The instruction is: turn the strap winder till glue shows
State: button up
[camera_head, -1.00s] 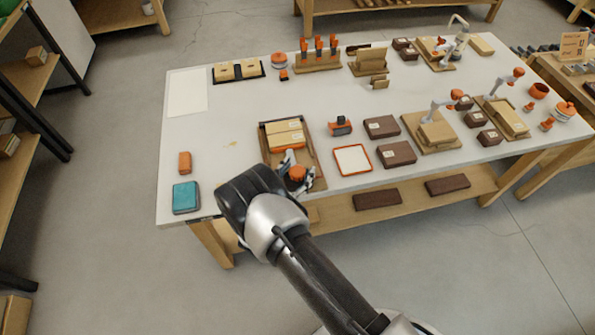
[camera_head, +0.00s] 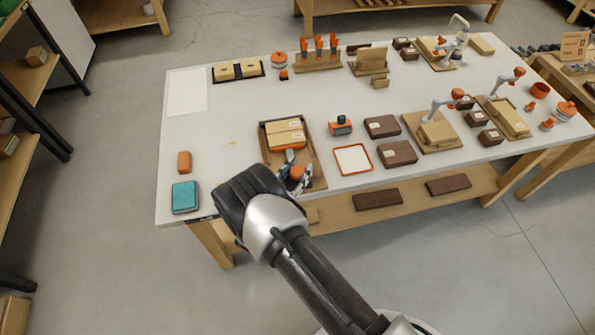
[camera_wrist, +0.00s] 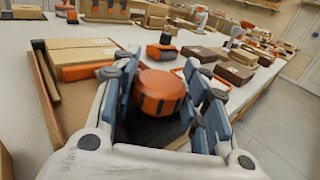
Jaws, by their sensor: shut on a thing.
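The strap winder's round orange knob (camera_wrist: 160,92) sits between the fingers of my gripper (camera_wrist: 165,100) in the wrist view, with blue-grey finger pads on both sides. My gripper is shut on it. In the head view the knob (camera_head: 297,172) shows at the front of a wooden tray (camera_head: 311,157), partly covered by my gripper (camera_head: 296,178). Cardboard boxes (camera_head: 284,133) with an orange band lie in the tray behind it. The winder's lower part is hidden by the fingers, and I cannot make out glue.
An orange-framed white pad (camera_head: 353,159) and dark brown boxes (camera_head: 397,153) lie right of the tray. An orange-and-black tool (camera_head: 340,125) stands behind the pad. A teal box (camera_head: 185,197) and a small orange block (camera_head: 184,162) are at the left. The tabletop between block and tray is clear.

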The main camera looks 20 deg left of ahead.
jog(key=h+b, duration=0.1)
jog(key=m+h+b, duration=0.1)
jog(key=shift+a+f+m+g+b, duration=0.1)
jog(key=shift+f+m+g+b, duration=0.2)
jog(key=shift+b, duration=0.1)
jog(key=m+g+h+b, duration=0.1)
jog(key=m+h+b, duration=0.1)
jog(key=h+b, duration=0.1)
jog(key=shift+b, duration=0.5)
jog(key=shift+r+m+g+h+b, duration=0.1)
jog(key=shift+m+g+h+b, duration=0.5)
jog(key=shift+h+b, duration=0.35)
jog(key=shift+r+m+g+h+b, duration=0.2)
jog(key=shift+m+g+h+b, duration=0.1)
jog(key=shift+h+b, duration=0.05)
jog(key=o, duration=1.1)
jog(key=v, duration=1.2)
